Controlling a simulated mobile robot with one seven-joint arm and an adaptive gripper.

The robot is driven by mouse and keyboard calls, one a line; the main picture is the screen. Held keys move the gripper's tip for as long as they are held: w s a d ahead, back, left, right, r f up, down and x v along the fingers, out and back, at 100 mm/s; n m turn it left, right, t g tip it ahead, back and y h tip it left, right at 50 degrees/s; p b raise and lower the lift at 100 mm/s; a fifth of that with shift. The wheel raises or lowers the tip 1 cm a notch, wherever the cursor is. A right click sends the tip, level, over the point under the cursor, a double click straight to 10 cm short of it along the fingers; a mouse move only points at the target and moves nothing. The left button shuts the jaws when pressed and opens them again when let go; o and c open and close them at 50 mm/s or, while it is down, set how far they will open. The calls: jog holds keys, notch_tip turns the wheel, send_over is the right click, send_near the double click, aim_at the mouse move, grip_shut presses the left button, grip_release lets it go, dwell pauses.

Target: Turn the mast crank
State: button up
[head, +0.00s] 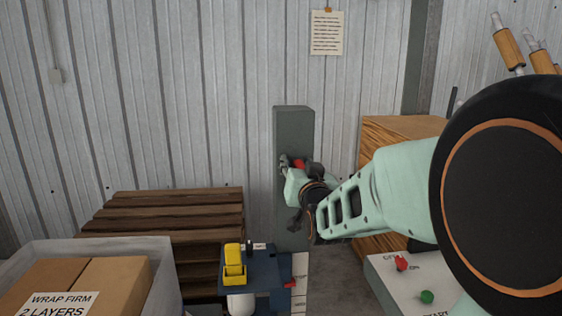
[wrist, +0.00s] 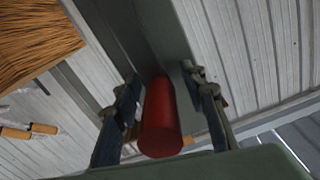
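The mast is a grey-green upright column (head: 293,130) against the corrugated wall in the head view. The crank's red handle (head: 299,164) shows on its front, mostly hidden by my gripper (head: 297,168). In the wrist view the red cylindrical handle (wrist: 161,120) points toward the camera, between the two fingers of my gripper (wrist: 162,92). The fingers are apart, with a visible gap on each side of the handle, so my gripper is open around it. The rest of the crank is hidden behind the handle and fingers.
Stacked wooden pallets (head: 175,212) stand left of the mast. A blue unit with a yellow part (head: 234,266) is below it. A wooden crate (head: 397,127) stands right, and a panel with red and green buttons (head: 385,280) is at lower right. A grey bin (head: 165,290) holds cardboard boxes.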

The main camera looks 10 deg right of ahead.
jog(key=shift+c, duration=0.6)
grip_shut()
